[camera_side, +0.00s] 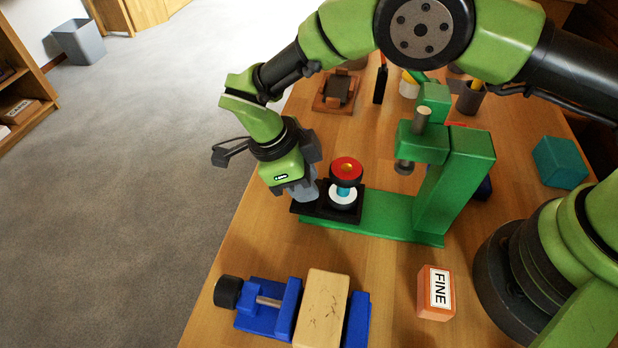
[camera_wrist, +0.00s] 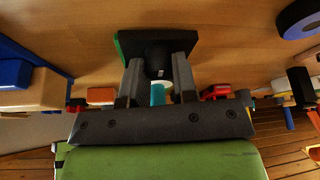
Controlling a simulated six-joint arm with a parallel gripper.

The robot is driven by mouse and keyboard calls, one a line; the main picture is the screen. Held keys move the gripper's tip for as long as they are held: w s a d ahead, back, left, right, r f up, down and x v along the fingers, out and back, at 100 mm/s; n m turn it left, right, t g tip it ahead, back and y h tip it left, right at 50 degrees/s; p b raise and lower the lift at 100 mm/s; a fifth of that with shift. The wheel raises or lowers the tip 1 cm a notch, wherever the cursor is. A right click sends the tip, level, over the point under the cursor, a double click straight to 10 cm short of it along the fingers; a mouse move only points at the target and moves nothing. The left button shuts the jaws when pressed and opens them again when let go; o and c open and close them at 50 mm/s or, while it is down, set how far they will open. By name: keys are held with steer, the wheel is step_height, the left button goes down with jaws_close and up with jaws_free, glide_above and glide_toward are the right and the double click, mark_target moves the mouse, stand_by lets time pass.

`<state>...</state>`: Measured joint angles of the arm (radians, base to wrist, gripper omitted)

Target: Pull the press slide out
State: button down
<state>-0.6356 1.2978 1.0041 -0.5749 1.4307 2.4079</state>
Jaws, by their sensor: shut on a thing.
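The green press (camera_side: 455,180) stands on the wooden bench, its ram above the right part of its long green base. The black press slide (camera_side: 352,212) is at the base's left end, clear of the ram. On it sit a white round piece, a teal cylinder and a red-topped black disc (camera_side: 346,170). My gripper (camera_side: 306,200) is low at the slide's left end. In the wrist view my fingers (camera_wrist: 158,72) are on both sides of a dark knob (camera_wrist: 158,62) on the slide (camera_wrist: 185,42), shut on it. The side view hides the knob.
A blue vise (camera_side: 270,310) holding a wood block (camera_side: 322,308) lies in front. An orange box marked FINE (camera_side: 436,292) is at the front right. A teal block (camera_side: 560,162) is at the right. The bench's left edge is close to my gripper.

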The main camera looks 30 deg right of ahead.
steer(key=c, duration=0.9)
jaws_free()
steer(key=v, duration=1)
